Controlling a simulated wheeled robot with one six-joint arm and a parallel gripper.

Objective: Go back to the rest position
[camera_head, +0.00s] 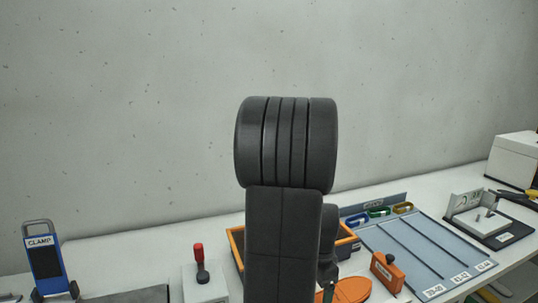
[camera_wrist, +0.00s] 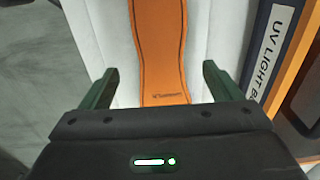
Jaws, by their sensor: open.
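My gripper (camera_wrist: 160,82) shows in the wrist view with its two green fingers wide apart and nothing between them in their grip. An orange insole-like strip (camera_wrist: 160,45) with small dark lettering lies on the white table beyond and between the fingers. I cannot tell the gap between the fingers and the strip. In the head view my raised dark arm fills the middle and hides part of the table. An orange piece (camera_head: 352,291) shows beside the arm at the lower edge.
A box labelled UV LIGHT (camera_wrist: 268,50) stands close on the right in the wrist view. The head view shows a blue CLAMP stand (camera_head: 45,262), a red-handled lever box (camera_head: 203,283), an orange block (camera_head: 387,272), a grey sorting board (camera_head: 420,262) and a white box (camera_head: 513,162).

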